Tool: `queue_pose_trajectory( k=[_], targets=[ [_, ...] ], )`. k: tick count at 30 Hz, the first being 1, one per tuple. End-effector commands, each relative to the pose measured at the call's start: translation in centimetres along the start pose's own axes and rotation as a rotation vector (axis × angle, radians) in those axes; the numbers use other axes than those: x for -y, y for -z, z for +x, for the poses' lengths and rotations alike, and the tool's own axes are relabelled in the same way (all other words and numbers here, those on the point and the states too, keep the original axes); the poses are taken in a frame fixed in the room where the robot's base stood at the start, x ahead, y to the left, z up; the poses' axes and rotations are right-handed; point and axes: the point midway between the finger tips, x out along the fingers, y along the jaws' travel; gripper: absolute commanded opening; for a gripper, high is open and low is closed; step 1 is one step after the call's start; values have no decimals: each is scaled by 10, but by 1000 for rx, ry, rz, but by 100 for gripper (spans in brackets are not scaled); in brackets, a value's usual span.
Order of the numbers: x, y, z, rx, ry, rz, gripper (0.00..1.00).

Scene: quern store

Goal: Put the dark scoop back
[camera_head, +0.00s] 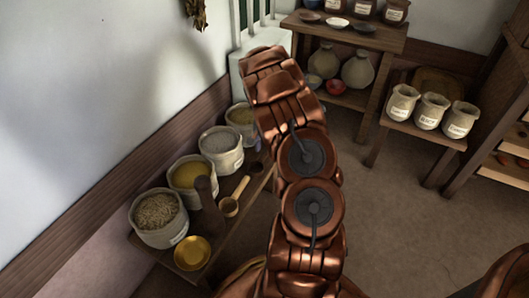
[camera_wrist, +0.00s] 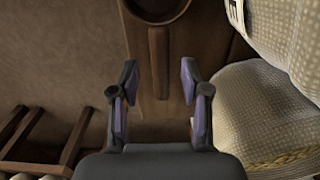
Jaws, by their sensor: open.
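My gripper (camera_wrist: 158,78) is open, with one finger on each side of the handle's line in the picture. I cannot tell how far the fingers are from the handle in depth. In the head view my arm mostly hides the gripper.
Several open sacks (camera_head: 221,150) stand along the wall on the bench (camera_head: 221,232). A light wooden scoop (camera_head: 230,207) and a brass bowl (camera_head: 192,253) lie in front of them. Sacks crowd the wrist view's right side (camera_wrist: 262,120). A stand with three pots (camera_head: 432,110) is at right; open floor lies between.

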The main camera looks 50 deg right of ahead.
Motion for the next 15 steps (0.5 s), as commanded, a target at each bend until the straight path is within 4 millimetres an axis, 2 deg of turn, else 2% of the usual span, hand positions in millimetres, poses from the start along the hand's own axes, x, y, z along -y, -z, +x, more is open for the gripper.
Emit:
queue_pose_trajectory(
  k=[1, 6, 12, 15],
  targets=[
    [2, 0, -16, -2, 2, -1, 46],
    [1, 0, -47, 1, 1, 0, 46],
    [1, 0, -75, -1, 1, -1, 46],
    [1, 0, -82, -1, 1, 0, 46]
  ],
)
